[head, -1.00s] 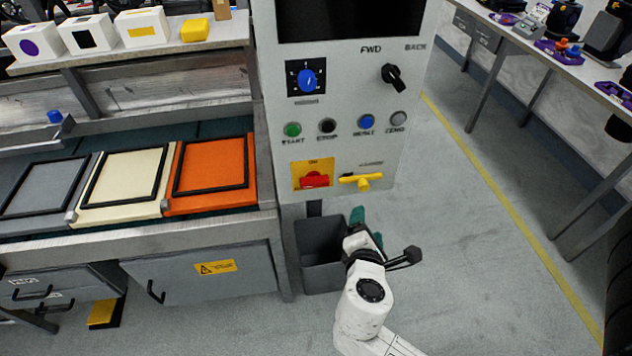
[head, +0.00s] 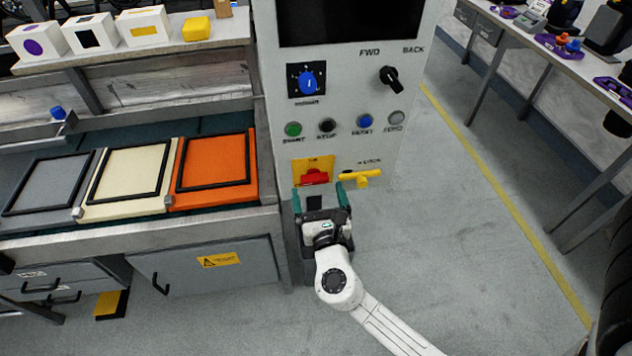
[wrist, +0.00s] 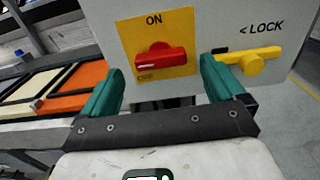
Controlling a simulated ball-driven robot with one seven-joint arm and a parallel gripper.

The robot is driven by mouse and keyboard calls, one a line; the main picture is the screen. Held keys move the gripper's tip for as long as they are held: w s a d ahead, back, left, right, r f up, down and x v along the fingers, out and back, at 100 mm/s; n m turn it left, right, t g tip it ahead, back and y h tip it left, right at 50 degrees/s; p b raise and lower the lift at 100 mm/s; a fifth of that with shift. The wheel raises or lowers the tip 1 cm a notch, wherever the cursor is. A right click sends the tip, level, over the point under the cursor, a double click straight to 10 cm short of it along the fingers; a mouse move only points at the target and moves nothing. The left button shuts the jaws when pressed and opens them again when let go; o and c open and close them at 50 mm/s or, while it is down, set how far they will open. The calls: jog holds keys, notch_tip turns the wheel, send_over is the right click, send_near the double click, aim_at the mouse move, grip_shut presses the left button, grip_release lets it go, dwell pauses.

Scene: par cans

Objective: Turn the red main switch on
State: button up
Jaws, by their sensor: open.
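The red main switch (head: 314,177) is a red handle on a yellow plate (head: 327,163) low on the grey control panel. In the wrist view the red switch (wrist: 160,58) lies roughly level, with "ON" printed above it. A yellow lock handle (head: 360,178) sits to its right; it also shows in the wrist view (wrist: 252,62). My gripper (head: 319,193) is open and empty, just below the switch. In the wrist view its green fingers (wrist: 160,80) stand either side of the switch, the right one close to the yellow lock handle. I cannot tell whether any finger touches the panel.
The panel also carries a blue dial (head: 307,81), a black FWD/BACK knob (head: 390,76) and a row of buttons (head: 327,126). A bench with grey, cream and orange trays (head: 215,198) stands left. Open floor (head: 460,240) lies to the right.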

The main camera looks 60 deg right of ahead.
aim_at(316, 183)
jog(key=shift+x, duration=1.75)
jog(key=shift+c, duration=0.4)
jog(key=c, duration=1)
jog(key=shift+o, duration=0.2)
